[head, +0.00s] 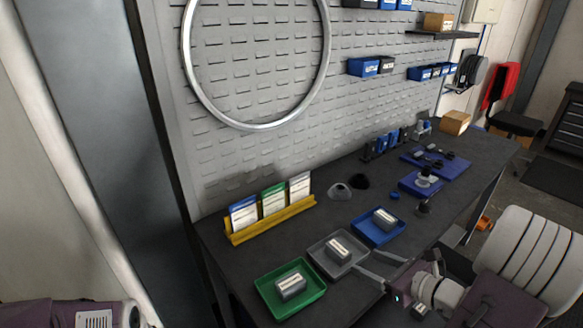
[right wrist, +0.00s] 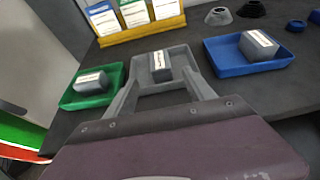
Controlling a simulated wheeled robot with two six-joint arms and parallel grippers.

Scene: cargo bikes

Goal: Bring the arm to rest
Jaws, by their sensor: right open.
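My right arm comes in from the lower right of the head view. Its gripper (head: 364,262) is open and empty, with its two grey fingers apart beside the grey tray (head: 317,250). In the right wrist view the fingers (right wrist: 160,84) reach toward the grey tray (right wrist: 139,68), one on each side of its near part; I cannot tell whether they touch it. A grey labelled block (right wrist: 159,66) lies in that tray. Part of my left arm shows at the lower left of the head view, its gripper out of sight.
A green tray (head: 263,293) and a blue tray (head: 375,239) flank the grey one, each holding a block. A yellow rack (head: 272,222) with cards stands behind. Blue mats (head: 459,166) with parts lie farther along the bench.

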